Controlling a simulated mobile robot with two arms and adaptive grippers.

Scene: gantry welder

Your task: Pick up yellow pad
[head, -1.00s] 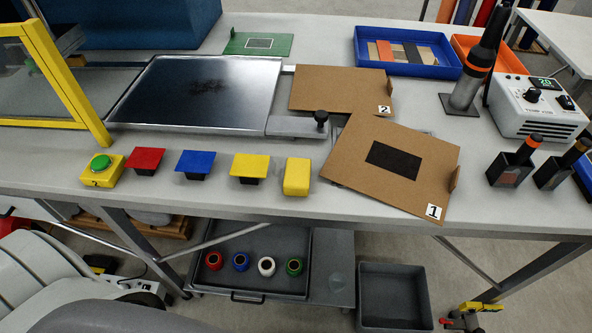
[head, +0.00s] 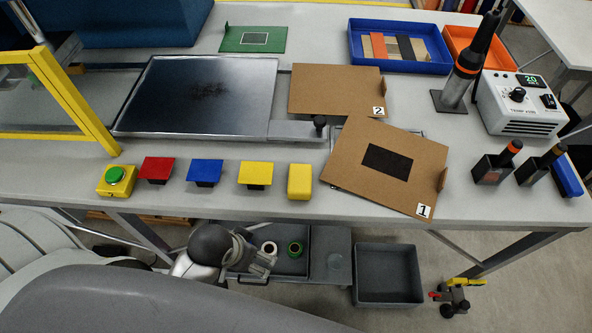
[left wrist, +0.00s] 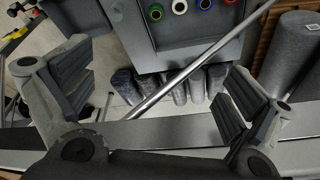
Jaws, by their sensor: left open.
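A flat square yellow pad (head: 256,173) sits on a dark base near the table's front edge, at the right end of a row after a red pad (head: 157,169) and a blue pad (head: 205,172). A rounded yellow block (head: 299,181) stands just to its right. My left gripper (head: 262,262) is low in front of the table, below the pad's level, over the under-table tray. In the left wrist view my left gripper (left wrist: 162,98) has its fingers wide apart with nothing between them. The yellow pad is not in that view. My right gripper is not seen.
A yellow box with a green button (head: 116,180) ends the row at left. A metal plate (head: 195,95) lies behind the pads. The table edge and a lower tray (left wrist: 200,50) are near the left gripper.

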